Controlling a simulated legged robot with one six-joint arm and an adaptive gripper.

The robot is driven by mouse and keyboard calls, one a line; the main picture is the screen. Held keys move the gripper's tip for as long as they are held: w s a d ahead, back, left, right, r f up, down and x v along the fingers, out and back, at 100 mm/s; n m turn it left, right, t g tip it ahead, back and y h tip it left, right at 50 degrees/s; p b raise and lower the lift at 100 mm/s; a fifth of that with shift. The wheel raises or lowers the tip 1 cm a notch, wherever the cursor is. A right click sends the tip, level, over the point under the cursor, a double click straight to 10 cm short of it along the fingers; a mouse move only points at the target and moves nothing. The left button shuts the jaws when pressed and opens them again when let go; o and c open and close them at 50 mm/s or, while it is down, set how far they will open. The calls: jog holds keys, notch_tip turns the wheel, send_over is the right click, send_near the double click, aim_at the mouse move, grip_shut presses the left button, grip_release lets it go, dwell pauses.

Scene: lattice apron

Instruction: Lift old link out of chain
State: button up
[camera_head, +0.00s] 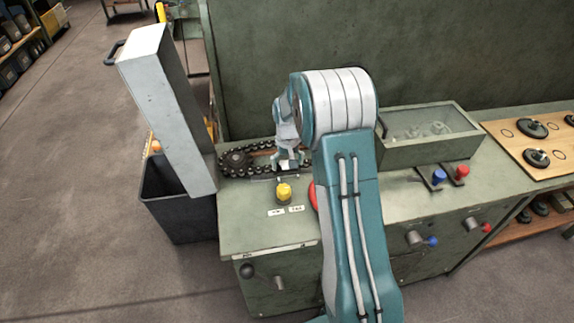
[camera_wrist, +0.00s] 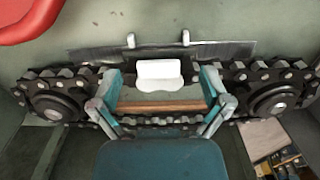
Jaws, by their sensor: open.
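A dark roller chain (camera_head: 229,171) runs around two sprockets on the green bench; the wrist view shows the chain (camera_wrist: 73,72) with a sprocket (camera_wrist: 55,107) at the left and another (camera_wrist: 278,101) at the right. A pale white piece (camera_wrist: 158,73) sits in the chain's line between the sprockets; I cannot tell for certain that it is the old link. My gripper (camera_wrist: 162,87) is open, one teal finger on each side of the white piece, with visible gaps. In the head view my gripper (camera_head: 289,158) is low over the chain, partly hiding it.
A tall metal cover (camera_head: 165,105) stands tilted left of the chain, above a dark bin (camera_head: 180,210). A yellow knob (camera_head: 284,192) and a partly hidden red part (camera_head: 313,197) are in front. A lidded box (camera_head: 430,140) and blue (camera_head: 439,177) and red (camera_head: 462,172) knobs stand right.

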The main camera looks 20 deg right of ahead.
jog(key=shift+f, duration=0.85)
jog(key=c, duration=1.3)
jog(key=shift+r, duration=0.45)
notch_tip(320, 180, up, 2)
jog(key=shift+r, duration=0.2)
jog(key=s+r, duration=0.3)
jog(key=s, duration=0.1)
jog(key=s+d+r, duration=0.1)
jog(key=s+r, duration=0.2)
jog(key=s, duration=0.2)
jog(key=s+r, duration=0.3)
jog(key=s, duration=0.2)
jog(key=shift+d+r, duration=0.25)
jog(key=shift+r, duration=0.15)
jog(key=shift+w, duration=0.1)
